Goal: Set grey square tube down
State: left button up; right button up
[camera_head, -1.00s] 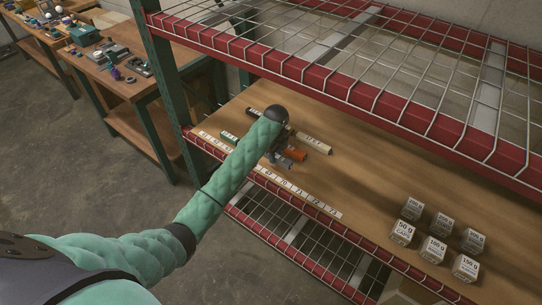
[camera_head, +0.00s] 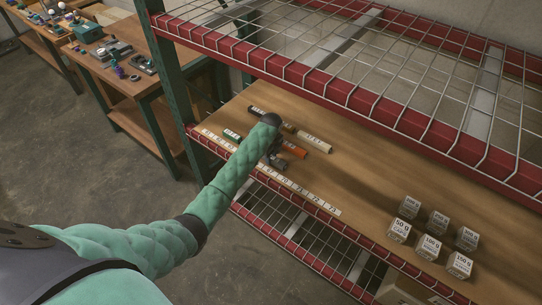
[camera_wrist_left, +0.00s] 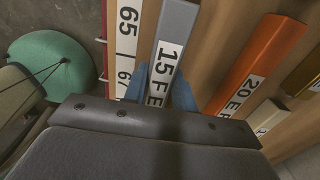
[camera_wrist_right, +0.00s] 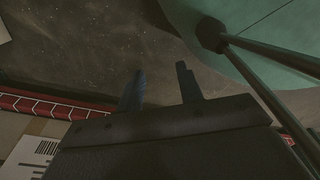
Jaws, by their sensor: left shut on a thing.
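The grey square tube (camera_wrist_left: 178,22), with a white label reading "15 F E", lies between the two blue fingers of my left gripper (camera_wrist_left: 163,88) in the left wrist view. The fingers are shut on its sides. In the head view the tube (camera_head: 278,162) shows low over or on the wooden shelf, partly hidden by my left arm; I cannot tell whether it touches the board. My right gripper (camera_wrist_right: 160,86) is open and empty in the right wrist view, away from the tube.
An orange tube (camera_wrist_left: 258,60) lies close beside the grey one. A cream tube (camera_head: 315,141) lies behind. A numbered white strip (camera_head: 300,187) runs along the shelf's front edge. Several labelled weight cubes (camera_head: 430,247) stand at right. A red-edged wire shelf (camera_head: 330,88) hangs above.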

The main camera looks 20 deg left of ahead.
pick_arm(q)
jog(key=o, duration=1)
jog(key=shift+f, duration=0.1)
jog(key=shift+o, duration=0.2)
jog(key=shift+r+b, duration=0.3)
jog(key=shift+r, duration=0.3)
notch_tip(320, 180, up, 3)
jog(key=shift+b, duration=0.5)
notch_tip(320, 180, up, 8)
jog(key=b, duration=0.2)
pick_arm(e)
jog(key=w+a+r, duration=0.1)
jog(key=w+r, duration=0.1)
jog(key=w, duration=0.6)
jog(key=shift+a, duration=0.4)
jog(key=shift+d, duration=0.1)
